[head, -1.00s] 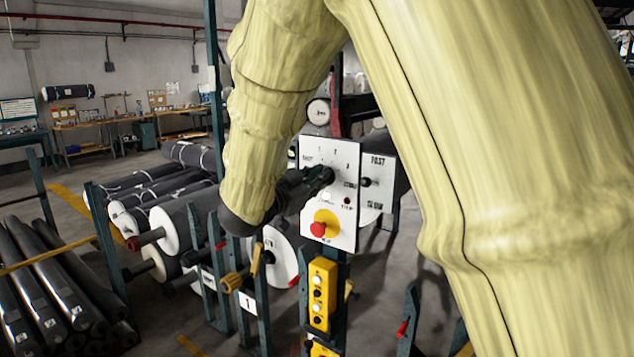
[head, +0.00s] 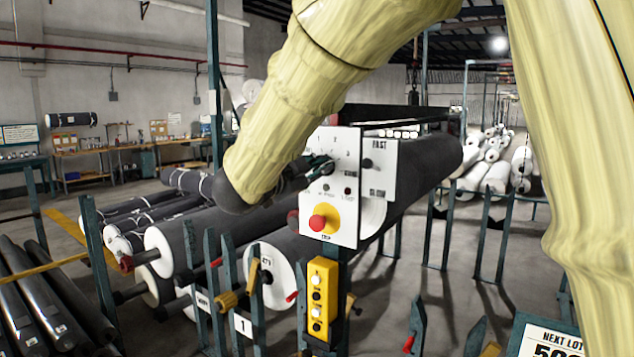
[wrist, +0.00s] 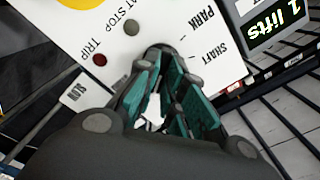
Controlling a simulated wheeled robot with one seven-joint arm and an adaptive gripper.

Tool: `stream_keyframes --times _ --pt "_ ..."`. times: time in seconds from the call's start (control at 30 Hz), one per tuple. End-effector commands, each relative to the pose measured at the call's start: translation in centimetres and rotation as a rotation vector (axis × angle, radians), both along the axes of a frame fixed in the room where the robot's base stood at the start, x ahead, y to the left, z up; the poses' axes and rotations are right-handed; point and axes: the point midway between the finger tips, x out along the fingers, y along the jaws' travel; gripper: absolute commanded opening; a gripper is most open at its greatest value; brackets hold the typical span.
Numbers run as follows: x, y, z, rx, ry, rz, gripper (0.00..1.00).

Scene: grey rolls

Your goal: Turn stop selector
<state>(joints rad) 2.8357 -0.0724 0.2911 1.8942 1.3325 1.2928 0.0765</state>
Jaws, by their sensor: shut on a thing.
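My gripper (head: 321,169) reaches in from the left and is shut on the selector knob at the panel's face. My fingers hide most of the knob, so which mark it points at cannot be told. In the wrist view my teal fingers (wrist: 162,85) are close together against the panel (wrist: 190,22). The words SHAFT, PARK, AT STOP and TRIP show around them.
A red push button (head: 317,222) on yellow sits below the selector. A second plate (head: 379,163) marked FAST and SLOW is beside the panel. A yellow button box (head: 319,299) hangs below. Large grey rolls (head: 190,236) lie behind on the left.

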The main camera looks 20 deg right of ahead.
Motion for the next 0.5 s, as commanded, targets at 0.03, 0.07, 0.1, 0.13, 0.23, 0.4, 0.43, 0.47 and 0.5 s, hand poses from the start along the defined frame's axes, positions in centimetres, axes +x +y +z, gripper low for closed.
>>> stream_keyframes --times 0.03,0.07,0.1,0.13,0.23,0.4,0.43,0.47,0.5 --pt "-0.01 -0.05 -0.26 0.009 -0.013 -0.001 0.00" --pt "-0.01 -0.06 -0.24 0.014 -0.019 -0.001 0.00" --pt "-0.01 -0.06 -0.21 0.021 -0.028 -0.001 0.00" --pt "-0.01 -0.06 -0.20 0.025 -0.032 -0.001 0.00" --pt "-0.03 -0.04 -0.12 0.034 -0.044 -0.001 0.00" --pt "-0.02 -0.03 -0.05 0.041 -0.053 -0.001 0.00" --pt "-0.02 -0.03 -0.04 0.041 -0.053 -0.001 0.00" --pt "-0.02 -0.03 -0.04 0.041 -0.053 -0.001 0.00" --pt "-0.02 -0.03 -0.02 0.041 -0.053 -0.001 0.00"
